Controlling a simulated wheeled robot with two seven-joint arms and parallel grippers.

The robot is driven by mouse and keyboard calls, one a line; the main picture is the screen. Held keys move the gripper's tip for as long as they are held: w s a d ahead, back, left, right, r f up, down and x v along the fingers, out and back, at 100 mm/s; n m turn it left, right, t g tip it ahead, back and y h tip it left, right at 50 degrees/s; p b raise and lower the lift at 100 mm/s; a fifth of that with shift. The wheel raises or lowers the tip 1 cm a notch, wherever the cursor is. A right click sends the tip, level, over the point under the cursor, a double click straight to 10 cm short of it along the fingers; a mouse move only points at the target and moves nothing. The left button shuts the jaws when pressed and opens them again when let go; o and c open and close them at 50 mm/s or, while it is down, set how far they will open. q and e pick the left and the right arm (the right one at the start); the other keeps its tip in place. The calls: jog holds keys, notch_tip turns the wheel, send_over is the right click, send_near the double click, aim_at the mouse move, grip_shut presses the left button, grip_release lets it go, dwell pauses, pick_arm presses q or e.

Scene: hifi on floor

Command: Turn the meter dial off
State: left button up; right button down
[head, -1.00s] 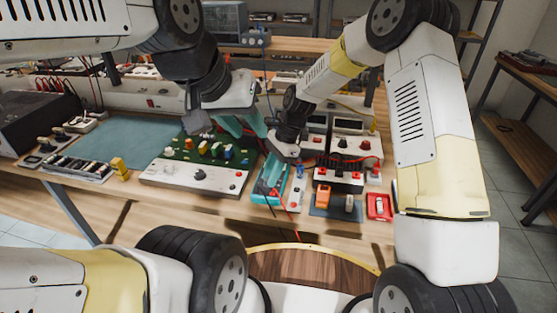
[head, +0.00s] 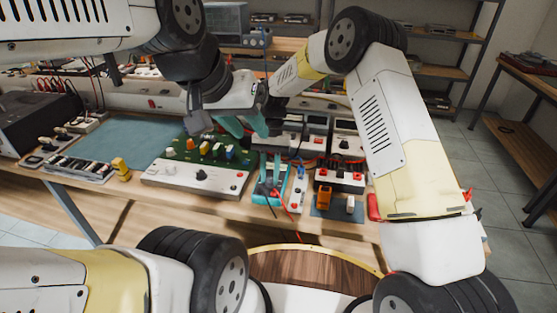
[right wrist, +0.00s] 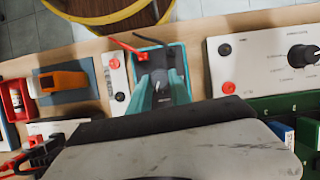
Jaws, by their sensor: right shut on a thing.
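The meter is a teal hand-held multimeter (head: 262,199) lying near the front edge of the bench. In the right wrist view its teal case (right wrist: 178,57) surrounds a dark face with a dial (right wrist: 159,76). My right gripper (head: 270,180) reaches down over the meter, its teal fingers pointing at the dial. In the right wrist view its fingertips (right wrist: 161,83) stand on either side of the dial and are shut on it. The fingers partly hide the dial and its markings. My left gripper (head: 246,128) hangs open and empty above the green circuit board, away from the meter.
A white panel with a black knob (head: 201,175) and a green board (head: 212,151) lie left of the meter. Red and black leads cross the meter's front. A blue mat (head: 130,140) is bare.

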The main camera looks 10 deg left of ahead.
jog(key=n+h, duration=0.1)
jog(key=n, duration=0.1)
jog(key=n+h, duration=0.1)
jog(key=n, duration=0.2)
jog(key=shift+a+n+t, duration=0.2)
jog(key=shift+n+t, duration=0.1)
jog(key=shift+t, duration=0.1)
jog(key=n+t, duration=0.1)
jog(key=n, duration=0.2)
jog(key=n+h, duration=0.1)
jog(key=n, duration=0.2)
jog(key=shift+s+a+t+h, duration=0.2)
jog(key=shift+t+h, duration=0.1)
jog(key=shift+t, duration=0.1)
jog(key=n+t, duration=0.1)
jog(key=n, duration=0.2)
jog(key=n+t, duration=0.1)
jog(key=n, duration=0.2)
jog(key=shift+s+n+h, duration=0.2)
jog(key=shift+n+h, duration=0.1)
jog(key=shift+h, duration=0.1)
jog(key=n+t, duration=0.1)
jog(key=n, duration=0.1)
jog(key=n+t, duration=0.1)
jog(key=n, duration=0.2)
jog(key=shift+s+d+n+y, duration=0.1)
jog(key=shift+s+n+y, duration=0.05)
jog(key=shift+n+y, duration=0.15)
jog(key=shift+t, duration=0.3)
